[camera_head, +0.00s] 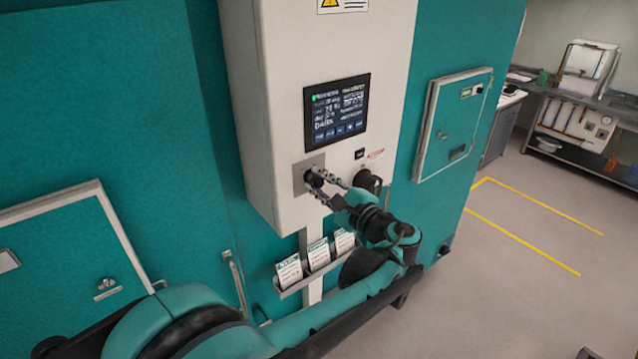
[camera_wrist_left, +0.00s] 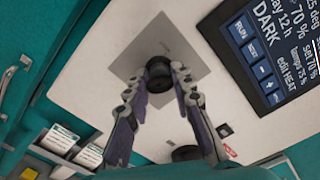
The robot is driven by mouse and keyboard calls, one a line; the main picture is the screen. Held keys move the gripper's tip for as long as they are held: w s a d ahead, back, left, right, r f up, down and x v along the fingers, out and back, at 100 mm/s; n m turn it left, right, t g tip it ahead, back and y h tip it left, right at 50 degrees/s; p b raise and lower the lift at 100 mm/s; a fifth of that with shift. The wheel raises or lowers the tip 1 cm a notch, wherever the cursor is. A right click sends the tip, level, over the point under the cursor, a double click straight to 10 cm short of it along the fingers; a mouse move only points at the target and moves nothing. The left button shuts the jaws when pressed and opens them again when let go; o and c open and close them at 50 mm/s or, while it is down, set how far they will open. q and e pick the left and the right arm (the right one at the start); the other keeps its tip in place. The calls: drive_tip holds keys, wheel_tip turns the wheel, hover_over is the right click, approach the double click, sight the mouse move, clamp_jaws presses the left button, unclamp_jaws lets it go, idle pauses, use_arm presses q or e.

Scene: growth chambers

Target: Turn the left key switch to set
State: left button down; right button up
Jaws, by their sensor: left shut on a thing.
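The left key switch is a dark round knob on a square grey plate (camera_head: 299,179), below the screen on the white control box. My left gripper (camera_head: 318,181) is at the switch, its fingertips around the knob. In the left wrist view the black knob (camera_wrist_left: 158,72) sits between the two fingertips (camera_wrist_left: 157,90), on the grey plate (camera_wrist_left: 184,52). The gripper is shut on the knob. The markings around the switch are too small or hidden to read. My right gripper is not in view.
The screen (camera_head: 337,109) is above the switch and reads DARK. A second dark knob (camera_head: 368,180) is close by on the right, partly behind my gripper. A card rack (camera_head: 289,271) hangs below the box. A small teal door panel (camera_head: 452,124) is to the right.

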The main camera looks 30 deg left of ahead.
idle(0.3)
use_arm(q)
drive_tip(key=c, duration=1.3)
unclamp_jaws()
drive_tip(key=v, duration=1.2)
drive_tip(key=shift+f, duration=0.1)
